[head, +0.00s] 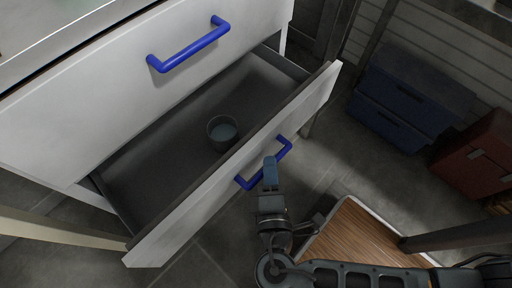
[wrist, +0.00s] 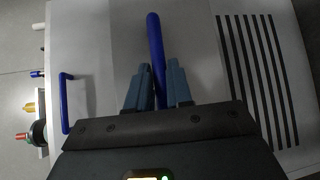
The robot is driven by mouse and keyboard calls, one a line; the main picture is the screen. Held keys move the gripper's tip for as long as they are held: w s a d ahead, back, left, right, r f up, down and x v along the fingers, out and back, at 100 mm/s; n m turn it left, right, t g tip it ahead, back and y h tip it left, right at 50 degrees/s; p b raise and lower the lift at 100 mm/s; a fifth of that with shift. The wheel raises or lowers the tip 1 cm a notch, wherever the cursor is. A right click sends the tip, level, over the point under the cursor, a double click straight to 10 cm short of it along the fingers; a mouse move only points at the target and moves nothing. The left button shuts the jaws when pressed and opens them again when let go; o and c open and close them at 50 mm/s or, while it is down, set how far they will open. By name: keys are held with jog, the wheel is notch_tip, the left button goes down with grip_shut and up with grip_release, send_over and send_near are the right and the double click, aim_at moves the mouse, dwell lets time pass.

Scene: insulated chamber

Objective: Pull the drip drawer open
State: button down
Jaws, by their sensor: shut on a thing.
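The drip drawer (head: 185,222) is the lower drawer of a white cabinet. It stands open, pulled well out, with its grey inside showing. A small grey cup (head: 222,132) stands in it. Its blue bar handle (head: 284,150) is on the front face. My gripper (head: 270,172) is at the middle of this handle. In the wrist view the blue bar (wrist: 156,52) runs between the two blue-grey fingers (wrist: 157,88), which are shut on it. The fingertips hide part of the handle in the head view.
An upper drawer with a blue handle (head: 188,47) is shut above. Dark blue boxes (head: 408,98) and a red box (head: 478,158) stand at the right. A wooden-topped surface (head: 352,238) lies below my arm. Grey floor shows between.

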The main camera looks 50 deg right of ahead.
jog(key=shift+s, duration=0.7)
jog(key=c, duration=1.1)
grip_release()
jog(key=shift+a, duration=0.1)
jog(key=v, duration=0.7)
jog(key=shift+s+a+p, duration=0.2)
jog(key=shift+s+p, duration=0.1)
jog(key=shift+p, duration=0.15)
